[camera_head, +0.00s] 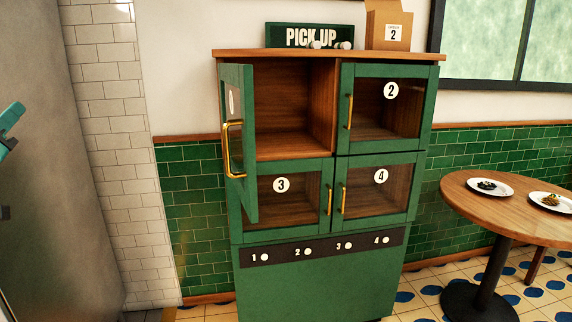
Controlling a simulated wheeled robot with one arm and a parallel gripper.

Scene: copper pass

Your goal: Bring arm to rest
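A teal and dark part of my arm (9,118) shows at the left edge, cut off by the frame. My gripper's fingers cannot be made out. The green pick-up cabinet (315,280) stands in the middle, with numbered glass doors. Its upper left door (246,190), with a brass handle, is swung wide open toward me. The compartment behind it (290,110) looks empty where it shows. Door 2 (391,91), door 3 (281,185) and door 4 (381,177) are shut.
A paper bag marked 2 (389,28) and a PICK UP sign (300,36) stand on the cabinet top. A round wooden table (515,215) at the right bears two plates of food. A grey surface (60,200) fills the left. Some tiled floor (430,300) is clear.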

